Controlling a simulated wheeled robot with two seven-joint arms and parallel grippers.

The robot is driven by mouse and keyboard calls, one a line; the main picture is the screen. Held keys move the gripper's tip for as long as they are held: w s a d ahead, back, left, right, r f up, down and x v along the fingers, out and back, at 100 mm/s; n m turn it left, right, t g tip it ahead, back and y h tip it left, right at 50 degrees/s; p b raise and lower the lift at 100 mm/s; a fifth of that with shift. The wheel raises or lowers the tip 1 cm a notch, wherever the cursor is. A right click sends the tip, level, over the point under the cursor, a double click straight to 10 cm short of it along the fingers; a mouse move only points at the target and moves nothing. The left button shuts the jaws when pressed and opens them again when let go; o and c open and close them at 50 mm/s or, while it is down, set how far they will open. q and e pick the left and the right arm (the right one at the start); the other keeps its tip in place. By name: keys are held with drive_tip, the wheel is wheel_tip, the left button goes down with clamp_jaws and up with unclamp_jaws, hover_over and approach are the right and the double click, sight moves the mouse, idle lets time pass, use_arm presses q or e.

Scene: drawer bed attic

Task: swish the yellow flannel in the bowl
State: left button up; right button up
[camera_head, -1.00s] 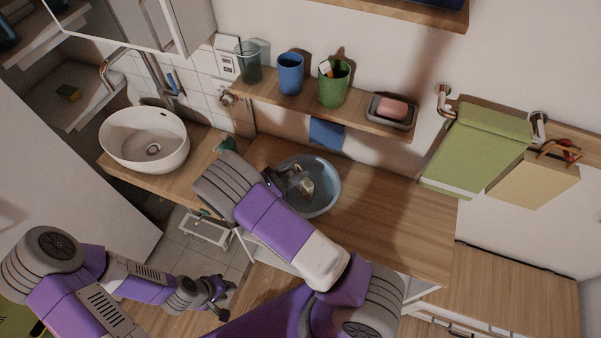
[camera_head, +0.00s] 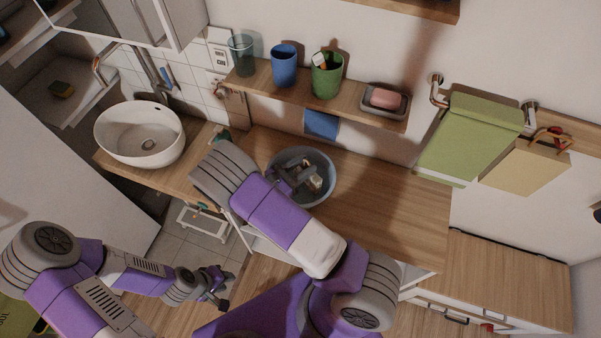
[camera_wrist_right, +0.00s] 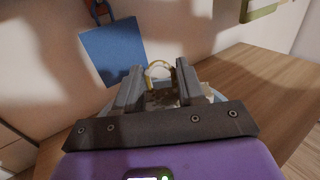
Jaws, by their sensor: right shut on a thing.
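The blue-grey bowl (camera_head: 330,163) stands on the wooden counter, partly behind my right arm in the head view; its pale rim shows in the right wrist view (camera_wrist_right: 207,91). My right gripper (camera_head: 313,183) points down into the bowl. In the right wrist view its two fingers (camera_wrist_right: 160,88) are around a small yellow and pale piece, the yellow flannel (camera_wrist_right: 159,66), which shows as a curved yellow edge. Most of the flannel is hidden by the fingers. My left gripper (camera_head: 225,291) is empty and apart from the counter, low on the left, its fingers spread.
A white basin (camera_head: 112,150) stands left of the bowl. A shelf above holds a glass (camera_head: 241,55), a blue cup (camera_head: 284,64), a green cup (camera_head: 326,78) and a soap dish (camera_head: 400,108). A blue cloth (camera_head: 320,123) hangs below it. The counter right of the bowl is clear.

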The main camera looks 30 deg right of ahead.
drive_tip(key=shift+w+a, duration=0.65)
drive_tip(key=shift+w, duration=0.1)
idle(0.4)
idle(1.4)
drive_tip(key=shift+s+d, duration=0.1)
